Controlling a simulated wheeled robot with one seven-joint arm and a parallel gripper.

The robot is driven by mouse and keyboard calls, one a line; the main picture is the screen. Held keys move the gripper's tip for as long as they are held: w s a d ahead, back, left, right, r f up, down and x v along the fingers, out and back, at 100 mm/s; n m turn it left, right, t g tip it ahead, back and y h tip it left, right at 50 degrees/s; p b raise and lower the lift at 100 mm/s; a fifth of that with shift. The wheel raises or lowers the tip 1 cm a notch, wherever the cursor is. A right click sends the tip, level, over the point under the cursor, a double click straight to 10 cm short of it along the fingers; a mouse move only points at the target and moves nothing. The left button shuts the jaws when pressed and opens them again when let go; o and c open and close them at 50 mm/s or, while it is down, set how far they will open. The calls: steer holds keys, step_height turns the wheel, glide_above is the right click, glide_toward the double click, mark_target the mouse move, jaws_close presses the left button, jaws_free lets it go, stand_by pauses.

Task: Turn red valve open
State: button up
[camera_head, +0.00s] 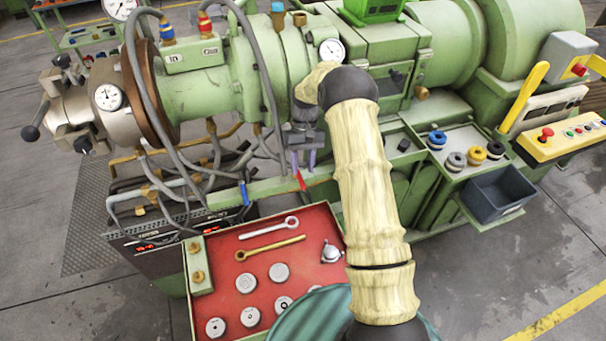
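A small red lever handle (301,181) hangs slantwise at the front of the green extruder, above the red tray. It looks like the red valve's handle. My gripper (303,166) points down just above it, near the middle of the picture. Its two purple-grey fingers are apart, with a gap between them. The red handle's upper end is close to the fingertips; I cannot tell whether they touch. The valve body behind is too small to make out. A red-topped fitting (205,22) also stands on top of the extruder.
A blue lever handle (244,193) sits left of the red one. Grey hoses (264,80) loop down the machine at left. A red tray (225,262) with wrenches and discs lies below. A grey bin (497,194) and yellow control panel (565,142) are at right.

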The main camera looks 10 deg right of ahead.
steer(key=shift+r, duration=2.4)
steer(key=s+r+m+t, duration=0.1)
steer(key=s+r+t, duration=0.2)
steer(key=s, duration=0.9)
steer(key=s+r+t+h, duration=0.1)
steer(key=s+r+t, duration=0.3)
steer(key=s+r, duration=0.3)
steer(key=s+p, duration=0.1)
steer(key=s, duration=0.4)
steer(key=shift+a+m+h, duration=0.15)
steer(key=shift+m+h, duration=0.15)
steer(key=shift+m, duration=0.1)
